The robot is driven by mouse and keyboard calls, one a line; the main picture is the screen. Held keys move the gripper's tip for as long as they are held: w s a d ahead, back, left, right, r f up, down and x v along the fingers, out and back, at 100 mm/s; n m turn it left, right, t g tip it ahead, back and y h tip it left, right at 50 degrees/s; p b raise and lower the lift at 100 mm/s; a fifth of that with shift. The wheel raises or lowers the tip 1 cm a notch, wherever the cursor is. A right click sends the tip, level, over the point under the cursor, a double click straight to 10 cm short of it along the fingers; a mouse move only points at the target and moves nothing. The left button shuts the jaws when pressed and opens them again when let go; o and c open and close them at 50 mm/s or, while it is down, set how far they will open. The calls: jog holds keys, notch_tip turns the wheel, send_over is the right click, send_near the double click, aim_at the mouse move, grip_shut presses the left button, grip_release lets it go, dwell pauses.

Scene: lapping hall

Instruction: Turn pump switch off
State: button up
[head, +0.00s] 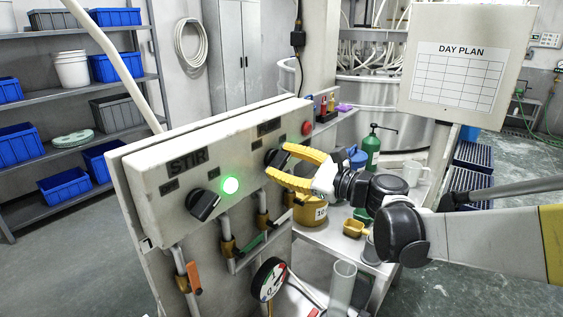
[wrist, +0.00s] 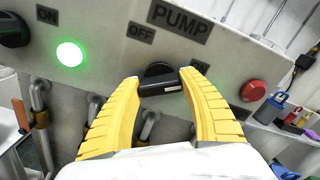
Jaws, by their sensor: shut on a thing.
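The pump switch (wrist: 161,84) is a black rotary knob under the PUMP label (wrist: 180,18) in the wrist view.
The control panel (head: 150,185) also carries the STIR knob (head: 202,204), a lit green lamp (head: 230,185) and a red button (head: 307,128). Pipes with valve handles and a gauge (head: 269,279) are below. A bench (head: 350,250) with cups and bottles stands right of the panel.

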jog(key=shift+n, duration=0.3)
jog(key=n+p, duration=0.1)
jog(key=n, duration=0.4)
jog(key=shift+n, duration=0.3)
jog(key=n+p, duration=0.1)
jog(key=n, duration=0.4)
jog(key=shift+n, duration=0.4)
jog(key=o, duration=1.2)
